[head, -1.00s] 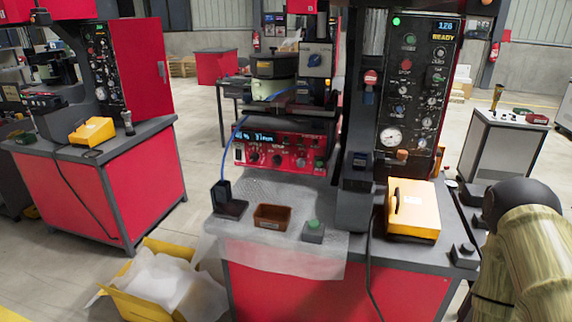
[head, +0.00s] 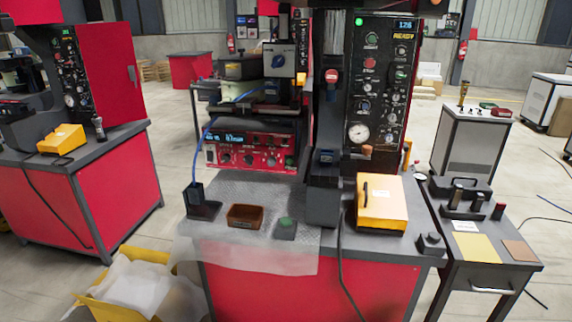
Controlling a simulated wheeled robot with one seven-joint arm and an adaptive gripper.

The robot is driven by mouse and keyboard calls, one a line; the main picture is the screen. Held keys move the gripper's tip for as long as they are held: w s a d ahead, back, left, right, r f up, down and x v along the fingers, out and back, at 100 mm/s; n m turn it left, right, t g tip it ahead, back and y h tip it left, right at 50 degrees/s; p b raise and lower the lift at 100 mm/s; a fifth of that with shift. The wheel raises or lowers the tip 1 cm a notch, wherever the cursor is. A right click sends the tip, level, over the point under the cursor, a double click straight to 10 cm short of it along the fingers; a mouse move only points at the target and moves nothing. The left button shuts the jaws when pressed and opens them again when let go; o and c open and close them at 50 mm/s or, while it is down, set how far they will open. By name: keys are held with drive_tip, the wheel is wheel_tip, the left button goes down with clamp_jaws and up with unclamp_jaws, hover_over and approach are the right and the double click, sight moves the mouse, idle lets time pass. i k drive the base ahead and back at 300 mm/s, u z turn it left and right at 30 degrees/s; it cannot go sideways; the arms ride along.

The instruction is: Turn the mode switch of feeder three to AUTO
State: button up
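A red control unit (head: 250,147) with a lit blue display and several knobs stands at the back of the central bench. Above it is a grey box with a blue rotary knob (head: 278,63). Right of these, a tall black panel (head: 383,85) carries knobs, buttons, a gauge and a display reading READY. A similar black panel (head: 76,75) stands on the left bench. No label for feeder three or AUTO is legible, so I cannot tell which knob is the mode switch or how it is set. My gripper is not in view.
A yellow case (head: 381,204) lies to the right. A side table (head: 484,250) adjoins it. A yellow bin (head: 140,290) is on the floor, front left.

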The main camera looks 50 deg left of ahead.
sight(249, 159)
drive_tip(key=z, duration=0.05)
drive_tip(key=k, duration=1.1)
drive_tip(key=u, duration=1.85)
drive_tip(key=i, duration=0.45)
drive_tip(key=u, duration=0.1)
